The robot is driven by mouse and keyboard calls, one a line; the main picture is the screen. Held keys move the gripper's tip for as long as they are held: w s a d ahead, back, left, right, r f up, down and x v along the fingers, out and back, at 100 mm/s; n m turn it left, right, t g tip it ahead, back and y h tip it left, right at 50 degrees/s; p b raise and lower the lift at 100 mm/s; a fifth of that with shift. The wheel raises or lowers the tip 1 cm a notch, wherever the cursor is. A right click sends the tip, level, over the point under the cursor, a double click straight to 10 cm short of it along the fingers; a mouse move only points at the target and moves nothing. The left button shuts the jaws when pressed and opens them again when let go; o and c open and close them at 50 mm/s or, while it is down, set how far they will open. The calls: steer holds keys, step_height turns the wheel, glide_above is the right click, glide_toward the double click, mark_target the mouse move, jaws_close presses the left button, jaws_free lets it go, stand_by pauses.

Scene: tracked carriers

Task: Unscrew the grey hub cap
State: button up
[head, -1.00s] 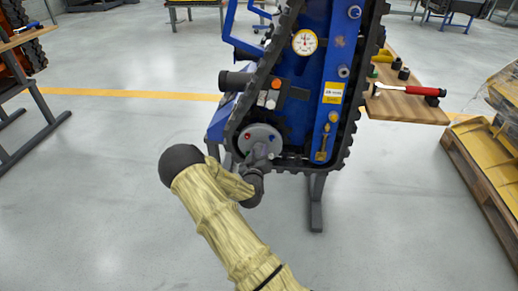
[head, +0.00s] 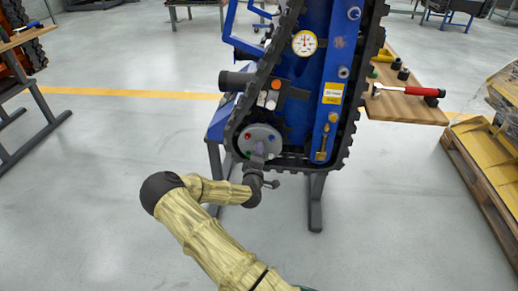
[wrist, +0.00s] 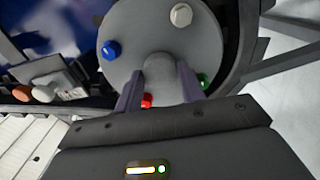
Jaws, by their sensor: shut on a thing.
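The grey hub cap (wrist: 161,72) is a round grey piece at the middle of a large grey wheel disc (wrist: 150,30). The disc carries a blue, a white, a green and a red bolt head around the cap. My gripper (wrist: 159,84) is shut on the hub cap, with one purple-grey finger on each side of it. In the head view the disc (head: 265,134) sits at the lower end of the upright track, and my gripper (head: 257,154) reaches it from below. The cap itself is mostly hidden there.
The black track (head: 243,108) runs round a blue carrier frame (head: 318,70) with a gauge (head: 305,43). A wooden bench (head: 408,109) with a red-handled tool (head: 407,90) stands right. A pallet (head: 480,170) lies farther right.

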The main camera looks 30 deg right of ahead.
steer(key=n+b, duration=0.1)
steer(key=n, duration=0.8)
steer(key=shift+n, duration=0.4)
steer(key=n, duration=0.3)
steer(key=shift+s+b, duration=0.2)
steer(key=shift+b, duration=0.2)
steer(key=shift+s+a, duration=0.25)
steer(key=shift+a, duration=0.05)
steer(key=shift+v, duration=1)
steer(key=shift+s+a, duration=0.1)
steer(key=shift+s, duration=0.05)
